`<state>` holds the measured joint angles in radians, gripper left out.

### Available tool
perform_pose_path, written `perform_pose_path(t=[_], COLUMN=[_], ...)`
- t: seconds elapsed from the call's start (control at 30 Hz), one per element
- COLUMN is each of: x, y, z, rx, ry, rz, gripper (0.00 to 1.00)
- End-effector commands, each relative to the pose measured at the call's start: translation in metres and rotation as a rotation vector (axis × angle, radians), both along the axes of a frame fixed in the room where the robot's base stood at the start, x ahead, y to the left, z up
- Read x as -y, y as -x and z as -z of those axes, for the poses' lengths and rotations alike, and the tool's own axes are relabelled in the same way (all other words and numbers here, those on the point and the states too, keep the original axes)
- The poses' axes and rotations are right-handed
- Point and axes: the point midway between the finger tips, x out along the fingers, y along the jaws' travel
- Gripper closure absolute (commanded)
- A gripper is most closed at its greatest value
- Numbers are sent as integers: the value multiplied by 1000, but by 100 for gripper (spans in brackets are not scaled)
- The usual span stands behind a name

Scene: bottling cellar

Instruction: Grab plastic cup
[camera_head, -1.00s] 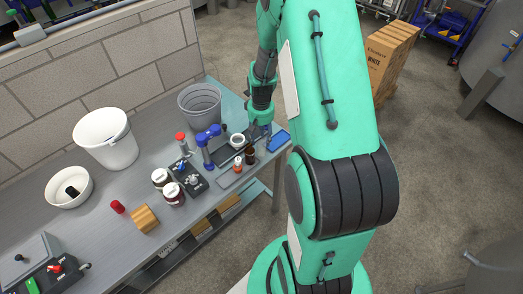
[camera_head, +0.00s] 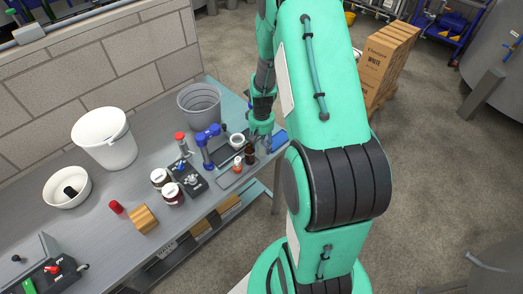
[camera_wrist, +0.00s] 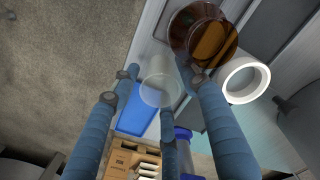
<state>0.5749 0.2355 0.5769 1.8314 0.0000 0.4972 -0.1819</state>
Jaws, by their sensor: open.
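A translucent plastic cup (camera_wrist: 160,78) shows in the wrist view between the blue fingers of my gripper (camera_wrist: 153,92). The fingers are spread, and I cannot tell whether any touches it. In the head view my gripper (camera_head: 259,138) is low over the far right end of the bench, and I cannot make out the cup there. A brown bottle (camera_wrist: 203,34) stands close beside the right finger in the wrist view.
A grey bucket (camera_head: 199,103), a blue-handled device (camera_head: 205,147) and jars (camera_head: 172,193) crowd the bench (camera_head: 95,215). Its right edge is near.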

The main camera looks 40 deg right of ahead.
Motion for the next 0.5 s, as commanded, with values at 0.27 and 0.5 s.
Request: perform_pose_path(t=[0.27,0.5], x=[0,0], y=[0,0], z=[14,13], rx=[-1,-1], ry=[0,0], rz=[0,0], gripper=[55,55])
